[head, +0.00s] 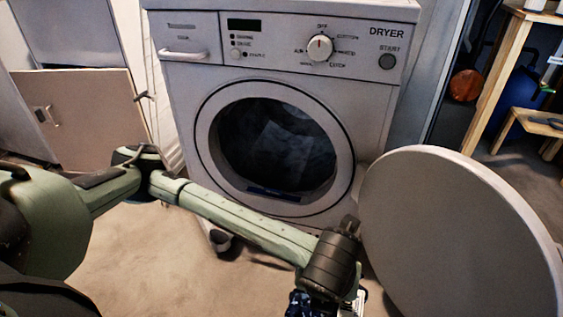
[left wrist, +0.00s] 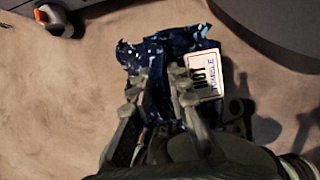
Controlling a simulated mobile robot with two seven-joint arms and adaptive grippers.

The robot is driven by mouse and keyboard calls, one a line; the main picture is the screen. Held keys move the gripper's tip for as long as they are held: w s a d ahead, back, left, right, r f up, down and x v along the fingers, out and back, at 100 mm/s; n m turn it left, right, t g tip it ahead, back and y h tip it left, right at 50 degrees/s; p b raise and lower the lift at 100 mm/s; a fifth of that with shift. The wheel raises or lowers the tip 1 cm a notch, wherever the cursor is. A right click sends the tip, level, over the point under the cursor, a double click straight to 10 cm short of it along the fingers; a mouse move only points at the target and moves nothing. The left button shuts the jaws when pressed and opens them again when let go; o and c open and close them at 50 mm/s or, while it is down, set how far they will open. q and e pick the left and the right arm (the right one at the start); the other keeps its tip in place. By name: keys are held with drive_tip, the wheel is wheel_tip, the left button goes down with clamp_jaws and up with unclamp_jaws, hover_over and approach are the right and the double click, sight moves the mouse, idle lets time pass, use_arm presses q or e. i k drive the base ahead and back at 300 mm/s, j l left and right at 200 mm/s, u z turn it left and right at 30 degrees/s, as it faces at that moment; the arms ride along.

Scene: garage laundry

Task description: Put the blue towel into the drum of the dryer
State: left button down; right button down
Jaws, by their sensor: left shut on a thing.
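The dryer (head: 285,80) stands ahead with its round door (head: 460,235) swung open to the right. Its drum (head: 275,145) is dark, with a pale patch visible inside. My left gripper (head: 328,304) is low in front of the dryer, beside the door; its fingers are mostly cut off by the bottom edge. In the left wrist view the left gripper (left wrist: 160,82) is shut on the dark blue speckled towel (left wrist: 165,45), which is bunched between and beyond the fingers. A sliver of the towel (head: 297,303) shows in the head view. My right gripper is in neither view.
The open door stands close to the right of my left forearm. A wooden shelf (head: 500,70) stands at the far right. Bare floor (head: 140,255) lies at the left.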

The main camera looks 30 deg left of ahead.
sight(283, 181)
drive_tip(key=i+j, duration=0.15)
drive_tip(key=j, duration=0.2)
drive_tip(key=i+j, duration=0.1)
drive_tip(key=j, duration=0.25)
drive_tip(key=i+j, duration=0.15)
drive_tip(key=j, duration=0.2)
drive_tip(key=i+j, duration=0.1)
drive_tip(key=j, duration=0.25)
